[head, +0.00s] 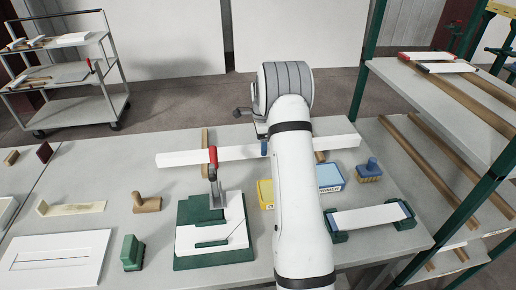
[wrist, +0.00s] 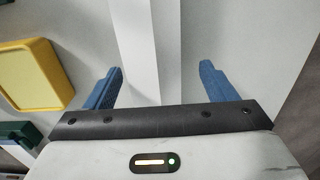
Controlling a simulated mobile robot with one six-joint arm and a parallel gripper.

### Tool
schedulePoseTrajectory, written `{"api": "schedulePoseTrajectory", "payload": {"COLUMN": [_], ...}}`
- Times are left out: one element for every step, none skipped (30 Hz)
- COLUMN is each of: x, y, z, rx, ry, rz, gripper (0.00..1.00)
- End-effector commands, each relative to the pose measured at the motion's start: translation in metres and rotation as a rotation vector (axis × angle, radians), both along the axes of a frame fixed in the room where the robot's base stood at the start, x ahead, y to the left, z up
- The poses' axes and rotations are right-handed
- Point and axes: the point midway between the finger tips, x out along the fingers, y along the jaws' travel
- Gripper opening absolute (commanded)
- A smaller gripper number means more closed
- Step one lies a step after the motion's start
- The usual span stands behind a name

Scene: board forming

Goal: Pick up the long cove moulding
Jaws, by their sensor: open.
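The long white strip, which looks like the long cove moulding (head: 185,159), lies across the grey workbench behind the green-and-white fixture. It rests over wooden pieces, and my arm hides part of its middle. In the wrist view the moulding (wrist: 165,45) runs lengthwise between the two open blue fingers of my gripper (wrist: 160,70), with a gap visible on each side. Nothing is seen held.
A red-handled clamp (head: 213,157) stands near the strip. Yellow (head: 265,194) and blue (head: 330,177) trays sit by my arm. The green-and-white fixture (head: 213,235) and a white piece on green supports (head: 370,217) lie in front. A shelf rack (head: 375,55) stands right.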

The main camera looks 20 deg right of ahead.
Motion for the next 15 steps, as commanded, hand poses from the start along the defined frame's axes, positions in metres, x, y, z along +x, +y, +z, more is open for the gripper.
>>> {"api": "schedulePoseTrajectory", "payload": {"x": [-0.001, -0.001, 0.0, 0.0, 0.0, 0.0, 0.0, 0.0, -0.001, -0.001, -0.001, -0.001, -0.001, -0.001, -0.001], "y": [0.0, 0.0, -0.001, -0.001, -0.001, -0.001, -0.001, -0.001, -0.001, -0.001, -0.001, -0.001, -0.001, -0.001, -0.001], "z": [-0.005, -0.008, -0.011, -0.013, -0.014, -0.015, -0.015, -0.015, -0.015, -0.015, -0.015, -0.015, -0.015, -0.015, -0.015], "rx": [0.001, 0.001, 0.0, 0.0, 0.0, 0.0, 0.0, 0.0, 0.0, 0.0, 0.0, 0.0, 0.0, 0.0, 0.0], "ry": [0.002, 0.002, 0.001, 0.0, 0.0, -0.001, -0.001, -0.001, -0.001, -0.001, -0.001, -0.001, -0.001, -0.001, -0.001], "rz": [-0.001, -0.001, 0.0, 0.0, -0.001, -0.001, -0.001, -0.001, -0.001, -0.001, -0.001, -0.001, -0.001, -0.001, -0.001], "gripper": [0.78, 0.78, 0.78, 0.78, 0.78, 0.78, 0.78, 0.78, 0.78, 0.78, 0.78, 0.76, 0.73, 0.71, 0.68]}}
